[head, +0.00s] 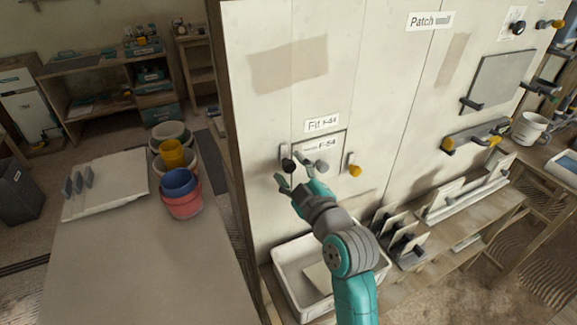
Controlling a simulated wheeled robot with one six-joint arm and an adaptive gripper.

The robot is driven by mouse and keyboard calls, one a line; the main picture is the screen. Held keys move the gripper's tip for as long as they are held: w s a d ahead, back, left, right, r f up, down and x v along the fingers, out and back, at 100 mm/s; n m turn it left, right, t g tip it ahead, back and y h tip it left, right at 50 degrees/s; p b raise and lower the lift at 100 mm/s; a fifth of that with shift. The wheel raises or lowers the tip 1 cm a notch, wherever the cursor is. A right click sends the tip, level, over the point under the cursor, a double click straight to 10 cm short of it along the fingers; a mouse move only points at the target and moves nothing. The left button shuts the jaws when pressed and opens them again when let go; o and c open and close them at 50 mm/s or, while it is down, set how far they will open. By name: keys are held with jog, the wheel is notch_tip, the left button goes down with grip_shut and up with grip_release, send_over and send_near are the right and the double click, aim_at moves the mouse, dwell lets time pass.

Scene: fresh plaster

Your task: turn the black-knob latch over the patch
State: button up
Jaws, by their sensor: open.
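The patch (331,146) is a pale panel labelled F-S4, set in the wall below a Fit label. The black-knob latch (284,152) stands upright at the patch's left edge, its knob at the lower end. It looks beside the patch, not across it. A yellow-knob latch (354,165) stands at the patch's right edge. My gripper (294,170) is open in front of the wall at the black knob, one finger on each side of it in the picture. I cannot tell whether they touch. My gripper and arm hide the patch's lower part.
A white bin (283,270) stands below the patch, partly behind my arm. A ledge with upright boards (468,197) runs along the wall to the right. A table at left holds stacked buckets (181,195) and a pale board (105,187); its front is clear.

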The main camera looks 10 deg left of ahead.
jog(key=shift+x, duration=0.85)
jog(key=shift+c, duration=0.2)
grip_shut()
